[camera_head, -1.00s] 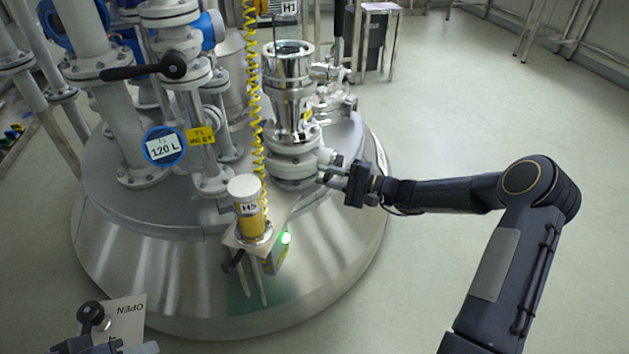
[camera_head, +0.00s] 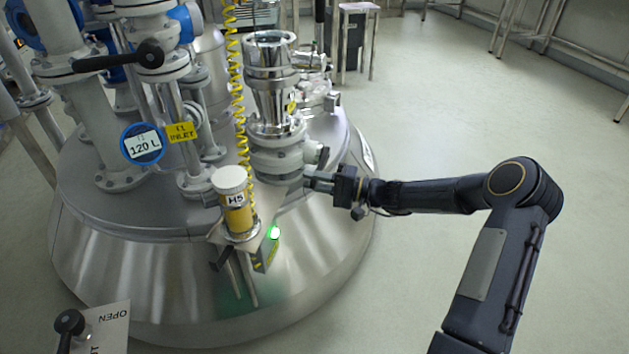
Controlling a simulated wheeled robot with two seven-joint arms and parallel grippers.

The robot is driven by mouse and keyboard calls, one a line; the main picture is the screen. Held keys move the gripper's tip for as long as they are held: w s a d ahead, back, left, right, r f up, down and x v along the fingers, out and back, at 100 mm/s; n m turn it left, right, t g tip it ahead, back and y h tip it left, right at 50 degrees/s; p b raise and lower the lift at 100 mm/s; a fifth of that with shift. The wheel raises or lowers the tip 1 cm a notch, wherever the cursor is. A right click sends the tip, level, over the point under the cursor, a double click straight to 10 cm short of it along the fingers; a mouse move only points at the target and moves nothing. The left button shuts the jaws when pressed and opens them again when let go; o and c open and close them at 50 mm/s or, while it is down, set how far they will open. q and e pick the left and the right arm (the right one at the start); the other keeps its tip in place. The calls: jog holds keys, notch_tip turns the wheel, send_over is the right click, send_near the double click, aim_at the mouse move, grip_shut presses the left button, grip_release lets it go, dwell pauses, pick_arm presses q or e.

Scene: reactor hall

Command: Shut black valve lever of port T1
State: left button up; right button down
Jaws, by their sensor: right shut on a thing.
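A black valve lever (camera_head: 118,60) with a round hub lies roughly level across a valve on the white pipes, upper left. Below it hang a yellow inlet tag (camera_head: 182,132), its first characters hard to read, and a blue round tag (camera_head: 143,144) marked 120 L. My right gripper (camera_head: 314,181) is far from this lever. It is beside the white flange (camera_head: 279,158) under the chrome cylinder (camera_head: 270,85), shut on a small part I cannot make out. A small dark knob (camera_head: 322,155) shows just above its fingers. My left gripper is not in view.
All this stands on a domed steel vessel lid (camera_head: 150,290). A yellow-and-white H5 unit (camera_head: 235,203) and a yellow coiled hose (camera_head: 238,110) stand left of my right gripper. A plate marked OPEN (camera_head: 105,325) with a black knob is lower left. The floor at right is clear.

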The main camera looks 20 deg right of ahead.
jog(key=shift+f, duration=0.15)
jog(key=c, duration=1.2)
grip_release()
jog(key=shift+c, duration=0.2)
jog(key=p+v, duration=0.2)
jog(key=v, duration=0.6)
jog(key=shift+p, duration=0.4)
